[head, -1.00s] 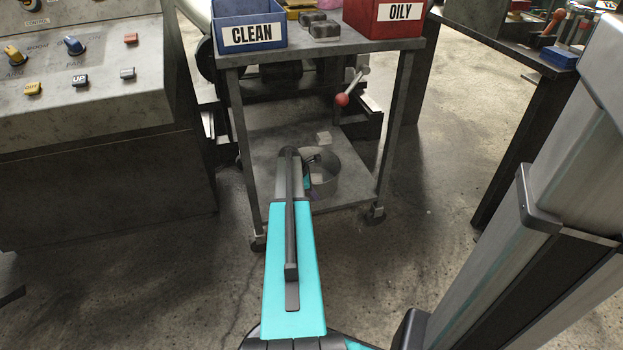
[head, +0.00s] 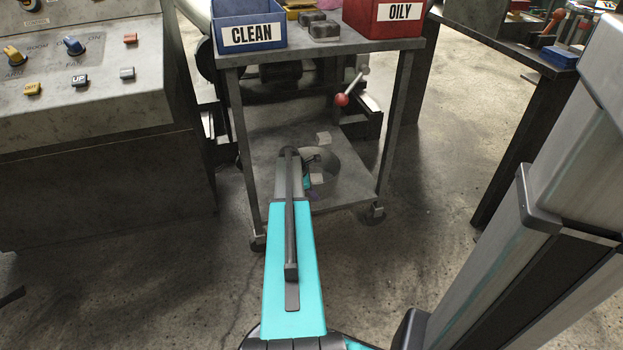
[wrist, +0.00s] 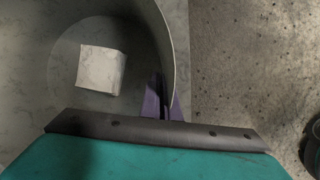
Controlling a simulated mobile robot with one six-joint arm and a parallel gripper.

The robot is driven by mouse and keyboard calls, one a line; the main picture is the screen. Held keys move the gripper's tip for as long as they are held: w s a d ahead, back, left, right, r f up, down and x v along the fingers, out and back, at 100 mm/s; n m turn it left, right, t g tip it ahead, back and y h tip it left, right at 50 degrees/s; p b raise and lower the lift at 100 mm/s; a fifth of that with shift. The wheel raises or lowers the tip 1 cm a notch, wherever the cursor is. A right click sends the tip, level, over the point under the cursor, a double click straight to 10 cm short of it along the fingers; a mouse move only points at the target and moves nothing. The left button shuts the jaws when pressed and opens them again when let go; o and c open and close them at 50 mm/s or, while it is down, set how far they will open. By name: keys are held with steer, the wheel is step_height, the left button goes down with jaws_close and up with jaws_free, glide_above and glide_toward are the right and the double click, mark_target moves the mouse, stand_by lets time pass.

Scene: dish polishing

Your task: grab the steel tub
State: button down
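The steel tub (head: 342,179) is a round, open grey vessel on the lower shelf of the cart, partly hidden by my arm in the head view. In the wrist view its curved wall (wrist: 162,40) fills the upper left, and a pale block (wrist: 101,70) lies inside. My gripper (wrist: 163,98) is at the tub's rim, with one purple finger inside the wall and the other outside. The fingers look closed on the wall, with little gap. In the head view the fingertips are mostly hidden.
Above are a blue CLEAN bin (head: 251,14) and a red OILY bin (head: 385,28). A lever with a red knob (head: 342,99) hangs above the shelf. Cart legs stand on both sides.

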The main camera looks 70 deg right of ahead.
steer(key=shift+r, duration=0.2)
stand_by(0.3)
step_height(320, 180, up, 10)
steer(key=p, duration=0.3)
steer(key=shift+p, duration=0.35)
steer(key=shift+s+f, duration=0.1)
steer(key=shift+f, duration=0.05)
stand_by(0.5)
